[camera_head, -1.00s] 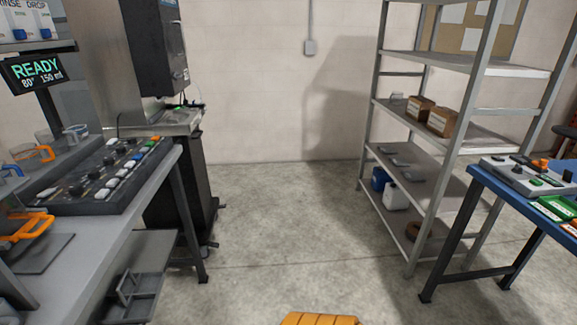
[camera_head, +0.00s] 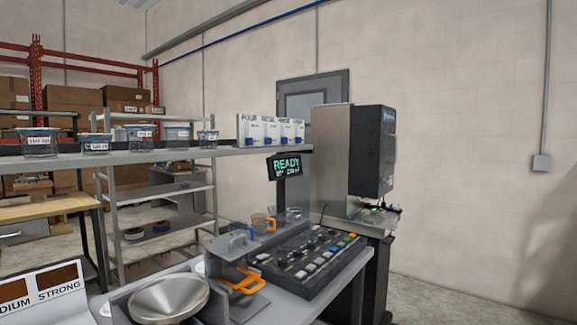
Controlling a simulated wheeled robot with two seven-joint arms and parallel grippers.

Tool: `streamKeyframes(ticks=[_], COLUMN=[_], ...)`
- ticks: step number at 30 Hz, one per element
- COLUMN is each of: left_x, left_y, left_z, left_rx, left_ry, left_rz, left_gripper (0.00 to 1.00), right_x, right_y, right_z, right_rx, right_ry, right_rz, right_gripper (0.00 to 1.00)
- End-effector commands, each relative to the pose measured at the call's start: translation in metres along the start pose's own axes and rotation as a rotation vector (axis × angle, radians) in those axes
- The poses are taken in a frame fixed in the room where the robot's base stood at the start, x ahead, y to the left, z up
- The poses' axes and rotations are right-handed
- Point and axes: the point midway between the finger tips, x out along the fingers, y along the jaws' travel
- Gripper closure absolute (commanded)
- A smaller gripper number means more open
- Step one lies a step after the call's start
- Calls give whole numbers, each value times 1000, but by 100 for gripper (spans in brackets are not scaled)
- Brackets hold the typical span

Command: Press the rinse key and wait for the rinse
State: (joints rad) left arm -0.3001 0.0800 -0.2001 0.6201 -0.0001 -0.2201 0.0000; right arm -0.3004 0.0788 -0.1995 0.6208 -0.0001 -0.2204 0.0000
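A black key panel (camera_head: 308,262) with rows of knobs and small coloured keys lies on the grey bench (camera_head: 345,282) at the lower middle. Which key is the rinse key cannot be read from here. A small screen (camera_head: 285,165) above the bench reads READY in green. A dispenser stand with an orange handle (camera_head: 245,282) is beside the panel on its left. Several labelled cards (camera_head: 271,131) stand on the shelf above. Neither of my grippers is in view.
A metal funnel-like bowl (camera_head: 168,298) sits at the bench's front left. A tall black and steel machine (camera_head: 371,150) stands behind the panel. A shelf with several labelled tubs (camera_head: 96,146) runs along the left. Free floor shows at lower right.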

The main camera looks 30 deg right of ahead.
Motion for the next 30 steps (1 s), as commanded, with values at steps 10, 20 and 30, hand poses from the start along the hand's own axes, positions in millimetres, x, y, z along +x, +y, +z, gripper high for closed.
streamKeyframes(ticks=[10,20,30], left_x=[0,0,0], left_y=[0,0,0], left_z=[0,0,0], left_rx=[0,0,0], left_ry=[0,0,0], left_rz=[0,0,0], left_gripper=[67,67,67], right_x=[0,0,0], right_y=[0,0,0], right_z=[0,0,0], right_rx=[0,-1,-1], right_ry=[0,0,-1], right_rz=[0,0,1], right_gripper=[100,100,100])
